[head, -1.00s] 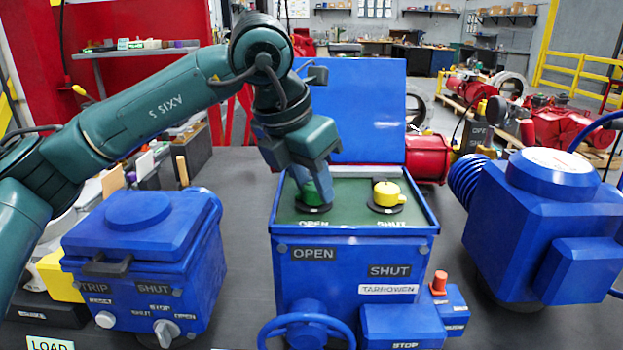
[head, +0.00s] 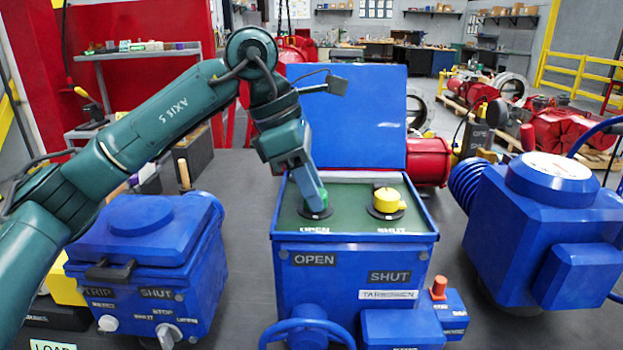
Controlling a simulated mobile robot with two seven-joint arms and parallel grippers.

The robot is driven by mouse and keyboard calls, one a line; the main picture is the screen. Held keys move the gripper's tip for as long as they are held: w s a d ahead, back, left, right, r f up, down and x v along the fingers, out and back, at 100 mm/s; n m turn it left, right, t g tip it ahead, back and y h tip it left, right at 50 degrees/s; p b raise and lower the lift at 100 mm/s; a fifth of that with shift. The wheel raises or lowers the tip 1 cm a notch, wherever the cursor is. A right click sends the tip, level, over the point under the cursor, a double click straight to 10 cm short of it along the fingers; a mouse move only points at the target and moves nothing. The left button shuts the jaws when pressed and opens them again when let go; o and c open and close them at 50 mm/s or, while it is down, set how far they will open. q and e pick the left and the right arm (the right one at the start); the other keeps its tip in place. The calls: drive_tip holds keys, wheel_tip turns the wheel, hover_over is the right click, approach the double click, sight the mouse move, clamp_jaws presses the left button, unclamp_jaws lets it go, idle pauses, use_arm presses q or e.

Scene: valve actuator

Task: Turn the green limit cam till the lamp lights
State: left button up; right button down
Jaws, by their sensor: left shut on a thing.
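The green limit cam (head: 322,194) sits on a dark round base marked OPEN, inside the open blue actuator box (head: 356,250). My left gripper (head: 315,203) reaches down into the box from the upper left and is shut on the cam, hiding most of it. A yellow cam (head: 387,201) stands on its own round base to the right, marked SHUT, apart from the gripper. I cannot make out a lit lamp. An orange-red cylinder (head: 439,286) stands on a small blue box at the right front. My right gripper is not in view.
The raised blue lid (head: 352,115) stands behind the box. A closed blue unit with knobs (head: 145,265) is at left, under my left arm. A large blue actuator (head: 550,225) is at right. A handwheel (head: 306,328) sticks out in front. Dark bench shows between them.

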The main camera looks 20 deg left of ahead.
use_arm(q)
drive_tip(key=shift+w+m+g+p, duration=0.15)
drive_tip(key=shift+m+g+p, duration=0.65)
drive_tip(key=shift+m, duration=1.4)
drive_tip(key=o, duration=1)
drive_tip(key=v, duration=1.3)
drive_tip(key=shift+a+p, duration=0.15)
drive_tip(key=shift+p, duration=0.25)
